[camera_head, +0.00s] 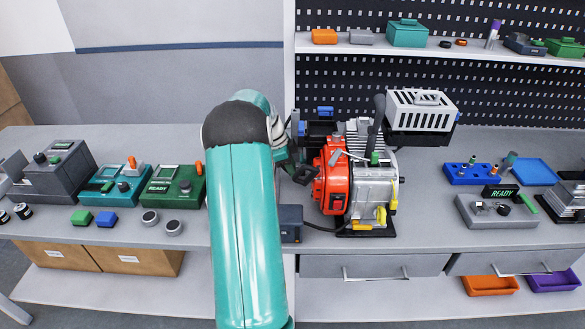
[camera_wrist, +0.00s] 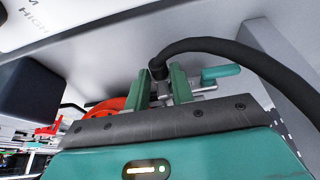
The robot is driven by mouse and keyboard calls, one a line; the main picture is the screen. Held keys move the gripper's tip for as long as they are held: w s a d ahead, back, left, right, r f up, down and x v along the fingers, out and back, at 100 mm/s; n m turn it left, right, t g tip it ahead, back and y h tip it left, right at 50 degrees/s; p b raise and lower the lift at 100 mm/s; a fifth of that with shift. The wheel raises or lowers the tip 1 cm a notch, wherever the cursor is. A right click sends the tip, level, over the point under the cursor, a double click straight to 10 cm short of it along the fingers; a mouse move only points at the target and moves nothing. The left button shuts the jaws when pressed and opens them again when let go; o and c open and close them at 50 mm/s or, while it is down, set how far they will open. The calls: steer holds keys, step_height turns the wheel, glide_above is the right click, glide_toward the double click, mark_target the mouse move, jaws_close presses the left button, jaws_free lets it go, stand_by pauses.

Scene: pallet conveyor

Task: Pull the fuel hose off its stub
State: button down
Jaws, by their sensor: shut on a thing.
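The black fuel hose (camera_wrist: 240,52) shows in the wrist view, curving right from a dark cuffed end between my fingers. My gripper (camera_wrist: 164,76) is shut on this hose end with its two teal fingers. Grey metal shows between and beside the fingers, but I cannot tell whether the hose end sits on the stub. The engine (camera_head: 332,180), with a red cover and grey finned body, stands on the bench in the head view. My teal arm reaches to its left side and hides most of my gripper there.
A dark box (camera_head: 291,222) stands at the engine's lower left. Green and teal consoles (camera_head: 173,187) line the bench on the left. A blue tray (camera_head: 533,172) and a grey READY unit (camera_head: 497,211) are on the right. A shelf (camera_head: 470,52) runs above.

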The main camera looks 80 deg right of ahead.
steer(key=shift+w+a+r, duration=0.1)
steer(key=shift+w+a, duration=0.05)
steer(key=shift+w, duration=0.65)
steer(key=shift+w+a, duration=0.15)
steer(key=shift+w, duration=0.6)
steer(key=c, duration=1.3)
jaws_free()
steer(key=v, duration=1.3)
steer(key=shift+w+r, duration=0.25)
steer(key=shift+r, duration=0.05)
